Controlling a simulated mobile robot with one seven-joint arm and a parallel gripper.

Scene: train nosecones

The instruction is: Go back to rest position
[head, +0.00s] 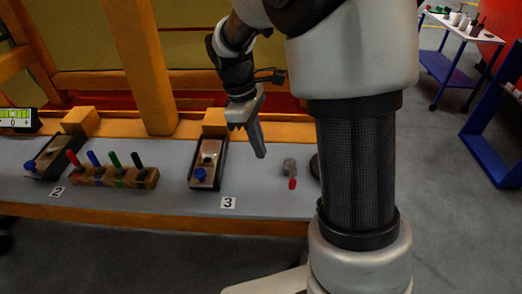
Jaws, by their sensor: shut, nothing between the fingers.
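My gripper (259,150) hangs from my arm above the grey bench top (130,204), with its fingers pointing down. It is shut and holds nothing. My arm and column fill the middle right of the head view and hide part of the bench's right end.
Two dark holders with blue knobs (200,175) (30,164) stand on the bench. Between them is a wooden block with colored-handled tools (140,178). An orange post (140,65) rises behind. A white-topped cart (462,26) stands back right; grey floor (440,230) is open at right.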

